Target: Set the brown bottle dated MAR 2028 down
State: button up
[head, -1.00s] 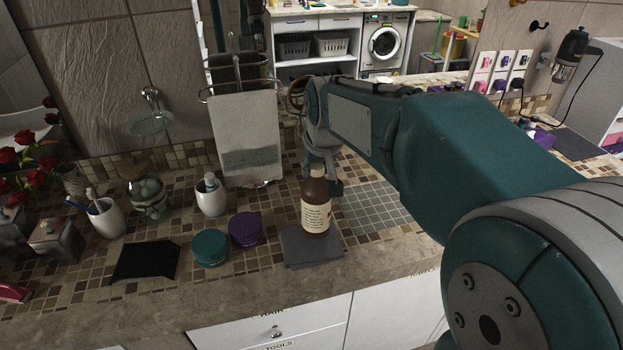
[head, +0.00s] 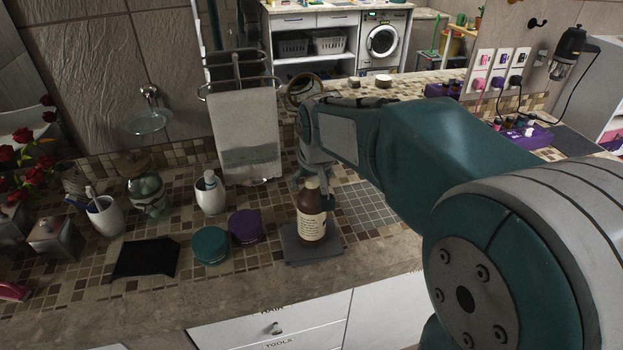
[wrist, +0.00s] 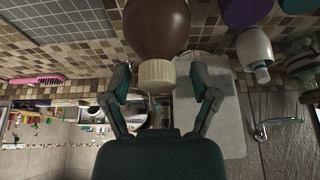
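The brown bottle (head: 311,226) with a cream label stands upright on a dark grey slate tile (head: 330,250) near the counter's front edge. The label's date is too small to read. In the wrist view the brown bottle (wrist: 157,25) and its cream cap (wrist: 156,76) show close up. My gripper (wrist: 161,70) is open, its two fingers spread either side of the cap with gaps visible.
A purple jar (head: 245,227) and a teal jar (head: 209,245) stand left of the slate, with a black mat (head: 145,260) beyond. A grey tiled patch (head: 368,207) to the right is clear.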

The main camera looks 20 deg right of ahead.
jog(key=shift+a, duration=0.15)
jog(key=shift+r, duration=0.3)
jog(key=v, duration=1.1)
jog(key=s+f, duration=0.4)
jog(key=s, duration=0.5)
jog(key=s+f+t, duration=0.1)
jog(key=s+f, duration=0.3)
jog(key=s, duration=0.6)
jog(key=shift+d+f, duration=0.2)
jog(key=shift+f, duration=0.15)
